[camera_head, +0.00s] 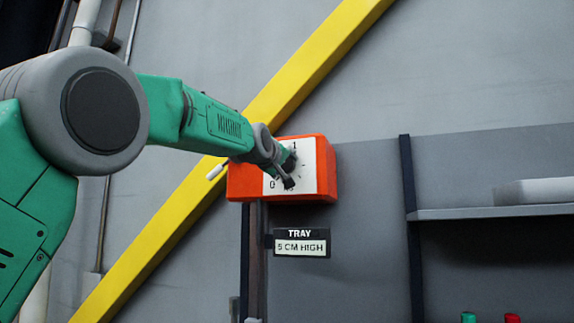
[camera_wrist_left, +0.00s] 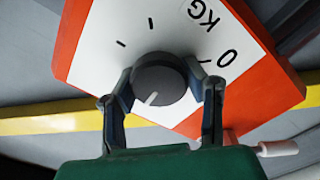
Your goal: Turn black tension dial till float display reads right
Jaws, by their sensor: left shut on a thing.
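The black dial (camera_wrist_left: 160,86) sits on the white face of an orange box (camera_head: 325,170). The face shows tick marks, a "0" and "KG" in the left wrist view. A pale pointer line on the dial points toward the lower left of that view. My left gripper (camera_wrist_left: 160,90) has one finger on each side of the dial and is shut on it. In the head view my left gripper (camera_head: 289,172) covers much of the dial. A label (camera_head: 301,242) below the box reads "TRAY 5 CM HIGH". No float display can be made out. My right gripper is not in view.
A white-tipped lever (camera_head: 217,170) sticks out at the box's left side. A dark post (camera_head: 254,260) stands under the box. A yellow diagonal beam (camera_head: 300,65) runs behind it. A shelf (camera_head: 490,212) is at the right, with green and red items below it.

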